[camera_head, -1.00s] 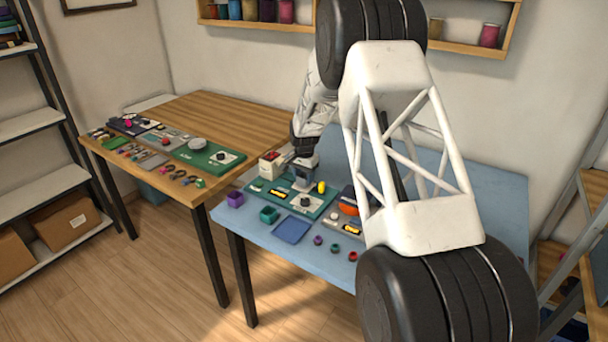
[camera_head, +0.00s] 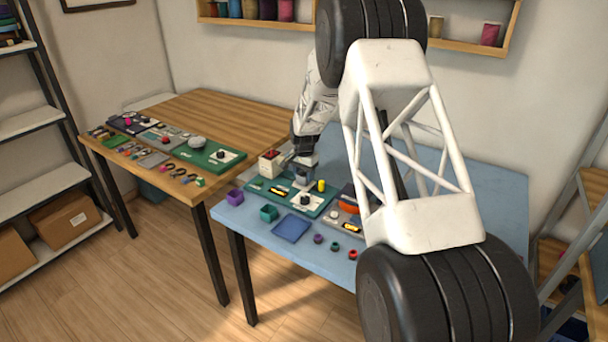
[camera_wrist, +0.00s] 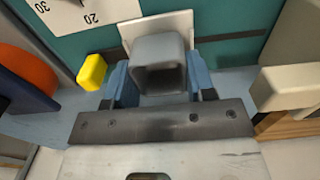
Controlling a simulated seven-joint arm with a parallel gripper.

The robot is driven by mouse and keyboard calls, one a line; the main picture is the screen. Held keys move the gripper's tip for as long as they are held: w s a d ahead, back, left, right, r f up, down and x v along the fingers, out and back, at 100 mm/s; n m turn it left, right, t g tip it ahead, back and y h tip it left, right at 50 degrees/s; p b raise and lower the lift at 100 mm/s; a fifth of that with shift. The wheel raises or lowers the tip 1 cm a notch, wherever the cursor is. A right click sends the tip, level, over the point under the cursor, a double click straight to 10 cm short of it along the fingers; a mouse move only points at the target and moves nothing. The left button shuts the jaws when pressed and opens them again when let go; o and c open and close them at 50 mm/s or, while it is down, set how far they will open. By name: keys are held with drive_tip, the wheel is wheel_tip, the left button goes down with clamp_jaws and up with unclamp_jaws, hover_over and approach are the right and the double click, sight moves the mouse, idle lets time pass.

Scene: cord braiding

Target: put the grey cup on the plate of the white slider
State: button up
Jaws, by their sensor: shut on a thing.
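The grey cup (camera_wrist: 160,68) is between the blue fingers of my gripper (camera_wrist: 158,80) in the wrist view, which are shut on it. Its open mouth faces the wrist camera. A white plate (camera_wrist: 183,22) shows right behind the cup, over the teal board (camera_wrist: 225,50). I cannot tell whether the cup rests on the plate or is just above it. In the head view my gripper (camera_head: 304,160) is low over the teal board on the blue table, and the cup (camera_head: 302,173) shows small beneath it.
A yellow piece (camera_wrist: 92,72) stands left of the fingers. A pale block (camera_wrist: 285,88) is close on the right. A white dial card (camera_wrist: 85,12) lies on the board. A blue tray (camera_head: 291,229) and several small coloured pieces lie nearer the table's front.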

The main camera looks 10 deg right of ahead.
drive_tip(key=shift+f, duration=0.2)
idle(0.3)
drive_tip(key=o, duration=1)
drive_tip(key=shift+r, duration=0.15)
drive_tip(key=shift+r, duration=1.3)
drive_tip(key=shift+r, duration=0.15)
drive_tip(key=shift+r, duration=3.9)
